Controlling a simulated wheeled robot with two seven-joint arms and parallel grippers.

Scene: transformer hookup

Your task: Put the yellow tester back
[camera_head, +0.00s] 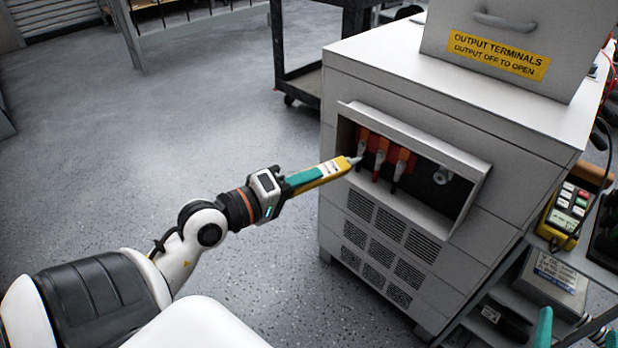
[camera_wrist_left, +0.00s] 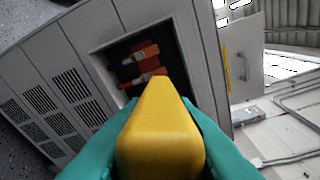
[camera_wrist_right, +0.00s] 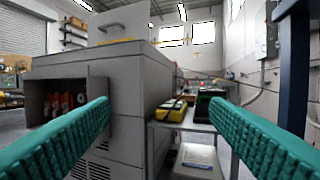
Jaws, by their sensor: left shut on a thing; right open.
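The yellow tester (camera_head: 328,172), a pen-like stick with a pale tip, is in my left gripper (camera_head: 300,182), whose teal fingers are shut around it. It points right at the open terminal recess of the grey cabinet. Its tip is at or very near the leftmost terminal (camera_head: 362,146); I cannot tell whether they touch. In the left wrist view the tester (camera_wrist_left: 160,130) hides part of the recess. My right gripper (camera_wrist_right: 160,105) is open and empty, its fingers spread before the cabinet and side cart.
The grey cabinet (camera_head: 340,215) has a raised flap over the recess, which holds several orange-red terminals. A cart (camera_head: 598,262) at right carries a yellow-and-black handheld meter (camera_head: 566,212) and, lower, a grey labelled box (camera_head: 556,268). Open floor lies left.

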